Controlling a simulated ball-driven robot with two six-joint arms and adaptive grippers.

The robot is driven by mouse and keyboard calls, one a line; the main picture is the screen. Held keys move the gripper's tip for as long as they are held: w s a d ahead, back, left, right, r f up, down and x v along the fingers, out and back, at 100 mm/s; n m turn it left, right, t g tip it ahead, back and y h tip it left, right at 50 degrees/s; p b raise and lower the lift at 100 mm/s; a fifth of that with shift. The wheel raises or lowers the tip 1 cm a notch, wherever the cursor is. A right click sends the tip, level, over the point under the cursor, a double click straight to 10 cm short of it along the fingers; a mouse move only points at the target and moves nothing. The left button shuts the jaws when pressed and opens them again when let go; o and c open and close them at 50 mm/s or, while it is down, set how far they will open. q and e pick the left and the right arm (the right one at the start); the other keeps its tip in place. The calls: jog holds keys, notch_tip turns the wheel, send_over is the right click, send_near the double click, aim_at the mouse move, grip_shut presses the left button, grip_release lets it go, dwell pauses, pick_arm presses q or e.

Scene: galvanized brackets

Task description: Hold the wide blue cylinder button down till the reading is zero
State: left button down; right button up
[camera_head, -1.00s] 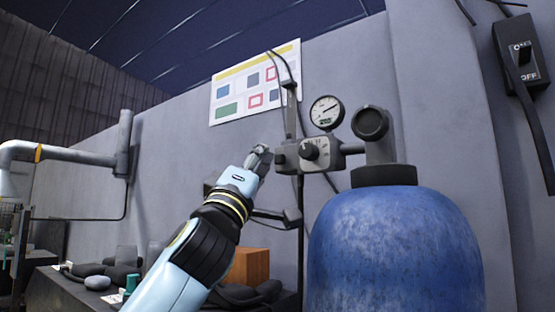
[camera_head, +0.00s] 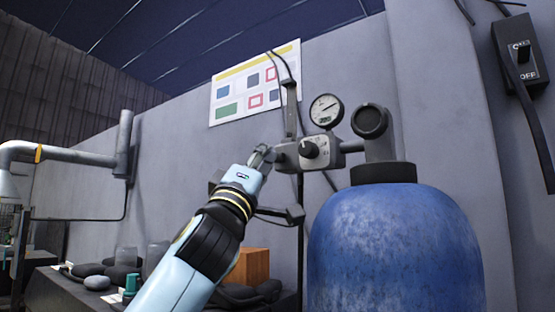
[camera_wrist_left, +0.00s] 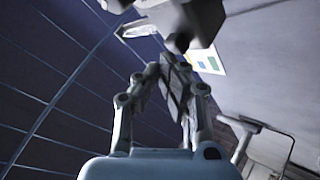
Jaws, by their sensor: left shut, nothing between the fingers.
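The wide blue cylinder (camera_head: 395,250) stands upright at the right in the head view. A grey valve body (camera_head: 318,152) with a dark round knob (camera_head: 308,150) sits left of its neck. A round white gauge (camera_head: 326,111) stands above it; its needle points up and right, but the numbers are too small to read. My left gripper (camera_head: 262,152) is shut and empty, its tips close to the dark left end of the valve body. I cannot tell whether they touch. In the left wrist view the shut fingers (camera_wrist_left: 176,82) point up towards a dark block (camera_wrist_left: 188,18).
A switch box (camera_head: 524,60) marked ON and OFF hangs on the wall at the upper right. A poster (camera_head: 228,86) is behind the valve. A low bench with dark stones (camera_head: 97,282) and an orange-brown block (camera_head: 253,265) lies below my left arm.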

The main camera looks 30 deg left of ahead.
pick_arm(q)
jog(key=shift+w, duration=0.5)
dwell(0.7)
jog(key=shift+s+b, duration=0.15)
jog(key=shift+b, duration=0.15)
dwell(1.3)
jog(key=shift+s, duration=0.75)
jog(key=shift+s, duration=0.1)
jog(key=s, duration=0.1)
jog(key=s+b, duration=0.1)
jog(key=s, duration=0.1)
jog(key=s+b, duration=0.1)
jog(key=shift+s+a, duration=0.25)
jog(key=shift+s, duration=0.15)
